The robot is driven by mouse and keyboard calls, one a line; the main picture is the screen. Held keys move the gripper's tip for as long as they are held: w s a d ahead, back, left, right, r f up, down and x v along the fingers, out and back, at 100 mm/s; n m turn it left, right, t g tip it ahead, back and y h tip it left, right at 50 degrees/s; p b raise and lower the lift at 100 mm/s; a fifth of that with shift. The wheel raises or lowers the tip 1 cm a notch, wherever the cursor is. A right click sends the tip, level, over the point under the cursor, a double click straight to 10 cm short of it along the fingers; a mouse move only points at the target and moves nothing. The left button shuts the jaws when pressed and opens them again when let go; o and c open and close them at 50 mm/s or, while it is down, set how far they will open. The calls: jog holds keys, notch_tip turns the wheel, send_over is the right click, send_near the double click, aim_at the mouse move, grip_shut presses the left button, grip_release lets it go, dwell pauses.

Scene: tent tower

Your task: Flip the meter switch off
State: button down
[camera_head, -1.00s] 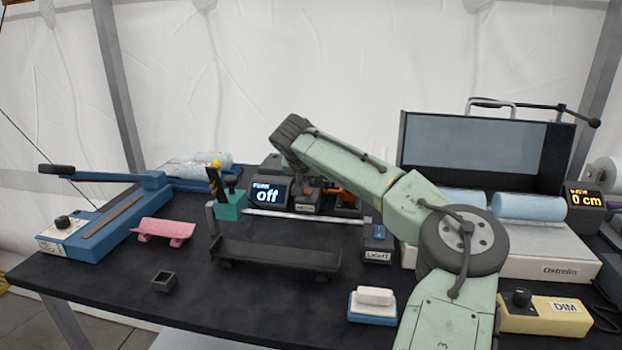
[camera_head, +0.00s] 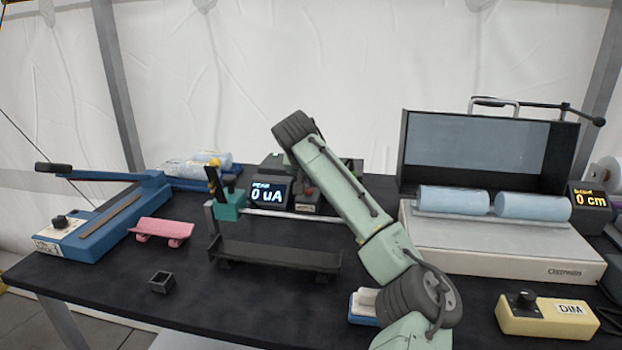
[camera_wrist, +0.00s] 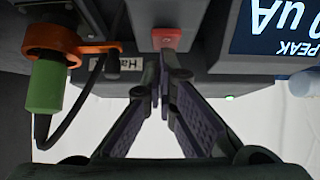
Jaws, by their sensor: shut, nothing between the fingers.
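The meter display (camera_head: 267,194) reads "0 uA" under "PEAK" at the back of the table. It shows upside down in the wrist view (camera_wrist: 280,25). A small grey box (camera_head: 308,208) stands just right of it. A red rocker switch (camera_wrist: 167,38) is on a grey box face in the wrist view. My gripper (camera_wrist: 162,58) is shut and empty, its fingertips close by the red switch. I cannot tell whether they touch it. In the head view my arm comes in from the front right and hides most of the gripper.
An orange ring clamp with a green plug (camera_wrist: 46,100) and black cable sits beside the fingers.

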aim_at(310, 190)
jog(key=shift+s, duration=0.55)
jog(key=shift+w+r+p, duration=0.15)
jog(key=shift+r+p, duration=0.35)
jog(key=shift+r, duration=0.05)
jog(key=r+p, duration=0.2)
jog(key=r, duration=0.1)
jog(key=shift+w+p, duration=0.2)
jog(key=shift+p, duration=0.2)
jog(key=w+r+b+v, duration=0.1)
jog(key=b+v, duration=0.2)
jog(key=v, duration=0.6)
jog(key=shift+r, duration=0.4)
jog(key=shift+s, duration=0.15)
